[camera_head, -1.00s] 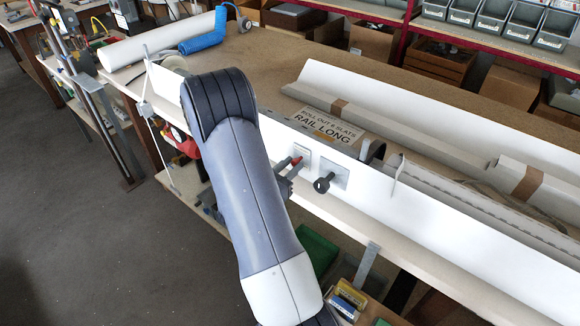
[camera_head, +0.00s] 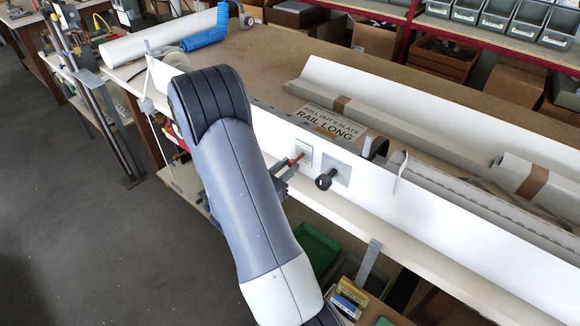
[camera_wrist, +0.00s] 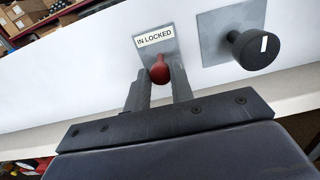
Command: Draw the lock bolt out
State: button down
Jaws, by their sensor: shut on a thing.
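The lock bolt has a red knob (camera_wrist: 160,70) and comes out of a small grey plate (camera_wrist: 151,47) labelled "IN LOCKED" on a long white panel. In the wrist view my gripper (camera_wrist: 161,80) has one finger on each side of the knob and is shut on it. In the head view the red bolt (camera_head: 297,158) shows as a short red rod between the plate and my gripper (camera_head: 287,171). My forearm hides part of the gripper there. The bolt's inner end is hidden behind the panel.
A black knob (camera_head: 325,182) on a grey square plate sticks out just right of the bolt. The white panel (camera_head: 440,222) runs along the bench's front edge. Open floor is at left.

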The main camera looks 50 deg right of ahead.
jog(key=c, duration=1.2)
grip_release()
jog(key=shift+a, duration=0.15)
jog(key=shift+c, duration=0.2)
jog(key=s+a+b, duration=0.1)
jog(key=a+b, duration=0.1)
jog(key=a, duration=0.8)
jog(key=shift+a, duration=0.4)
jog(key=d, duration=0.4)
jog(key=d+p, duration=0.1)
jog(key=d, duration=0.3)
jog(key=w+d+p, duration=0.1)
jog(key=d, duration=0.3)
